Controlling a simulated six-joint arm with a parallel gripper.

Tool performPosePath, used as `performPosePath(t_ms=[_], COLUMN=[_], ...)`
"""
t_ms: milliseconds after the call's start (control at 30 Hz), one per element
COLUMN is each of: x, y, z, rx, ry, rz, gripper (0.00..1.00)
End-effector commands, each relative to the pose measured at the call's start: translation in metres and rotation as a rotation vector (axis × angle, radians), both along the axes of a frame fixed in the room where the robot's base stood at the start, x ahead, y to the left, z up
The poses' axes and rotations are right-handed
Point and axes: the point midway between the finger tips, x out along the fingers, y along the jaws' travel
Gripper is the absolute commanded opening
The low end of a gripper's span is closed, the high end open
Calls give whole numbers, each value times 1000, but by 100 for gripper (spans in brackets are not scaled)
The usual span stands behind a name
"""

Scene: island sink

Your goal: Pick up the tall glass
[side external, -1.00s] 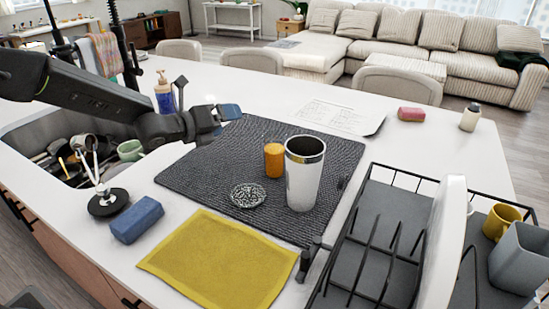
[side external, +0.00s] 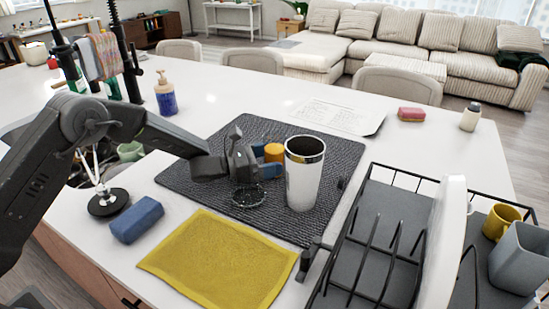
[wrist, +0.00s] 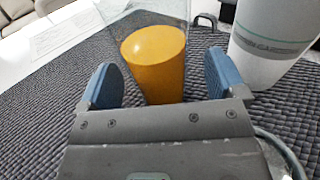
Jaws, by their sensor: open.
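A clear glass with orange contents (wrist: 155,55) stands upright on the dark woven mat (side external: 190,178). In the wrist view its faint clear wall rises above the orange. In the side view the orange part (side external: 274,151) shows behind my gripper, and its clear wall is hard to make out. My gripper (side external: 256,155) is open and low over the mat, close to the glass. In the wrist view my blue-padded fingers (wrist: 160,84) are to the left and right of the orange, which lies just ahead between them. I see no grip on it.
A white tumbler with a metal rim (side external: 302,182) stands close to the right of the glass. A patterned round dish (side external: 248,196) lies below my gripper. A black dish rack (side external: 345,255) is at right. A yellow cloth (side external: 215,262) and blue sponge (side external: 136,219) are in front.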

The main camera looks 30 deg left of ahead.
Motion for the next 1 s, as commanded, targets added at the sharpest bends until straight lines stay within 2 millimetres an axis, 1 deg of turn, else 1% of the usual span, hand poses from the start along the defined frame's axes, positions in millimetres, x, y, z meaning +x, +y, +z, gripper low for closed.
performPosePath(t_ms=[33,133,400,1000], x=[5,10,11,11], y=[-5,-10,-11,-11], z=[0,0,0,0], rx=[-1,0,0,0], ry=[-1,1,1,1], rz=[-1,0,1,1], gripper=[90,90,89,31])
